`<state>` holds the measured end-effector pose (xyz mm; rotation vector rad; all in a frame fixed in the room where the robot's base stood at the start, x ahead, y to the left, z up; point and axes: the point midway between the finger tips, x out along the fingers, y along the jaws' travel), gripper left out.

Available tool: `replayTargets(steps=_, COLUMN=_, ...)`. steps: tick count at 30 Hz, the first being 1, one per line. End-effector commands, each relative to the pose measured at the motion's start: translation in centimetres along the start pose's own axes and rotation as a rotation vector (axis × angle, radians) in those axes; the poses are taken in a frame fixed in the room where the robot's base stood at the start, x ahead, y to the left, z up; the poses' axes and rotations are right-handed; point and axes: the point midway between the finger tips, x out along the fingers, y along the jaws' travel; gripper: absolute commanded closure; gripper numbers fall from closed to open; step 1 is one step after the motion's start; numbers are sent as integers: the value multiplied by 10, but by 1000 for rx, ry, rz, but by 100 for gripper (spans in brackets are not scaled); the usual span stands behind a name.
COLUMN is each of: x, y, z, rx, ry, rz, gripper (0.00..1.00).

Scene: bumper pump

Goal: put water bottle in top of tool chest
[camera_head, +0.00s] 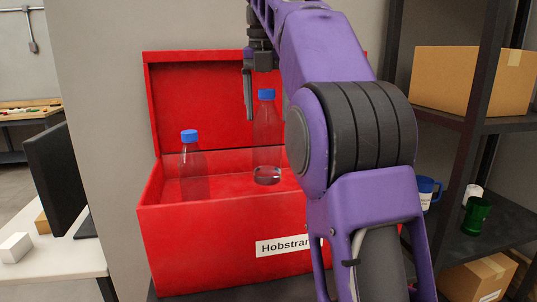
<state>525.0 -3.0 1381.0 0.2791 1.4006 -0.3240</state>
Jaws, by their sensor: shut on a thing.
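The red tool chest (205,240) has its lid raised, showing the top compartment. A clear water bottle (266,145) with a blue cap is upright in front of the raised lid, over or inside the open top; I cannot tell whether its base touches the chest floor. My gripper (262,105) points down and is shut on this bottle near its cap. The right finger is mostly hidden by my arm. A second clear bottle (191,165) with a blue cap stands in the chest to the left, apart from the gripper.
A dark shelf (460,126) at right holds a cardboard box (470,80), a blue mug (427,190) and a green cup (477,215). A white table (50,255) with a black monitor (60,180) stands at left. My arm hides the chest's right side.

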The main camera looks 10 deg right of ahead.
Motion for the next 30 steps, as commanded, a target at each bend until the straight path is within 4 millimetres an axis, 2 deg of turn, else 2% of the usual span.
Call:
replayTargets(steps=9, x=35, y=0, z=-7, rx=-1, ry=0, rz=1, gripper=100)
replayTargets(steps=14, x=44, y=0, z=-7, rx=0, ry=-1, rz=1, gripper=100)
replayTargets(steps=21, x=75, y=0, z=-12, rx=0, ry=-2, rz=1, gripper=100)
replayTargets(steps=30, x=78, y=0, z=-12, rx=0, ry=-3, rz=1, gripper=100)
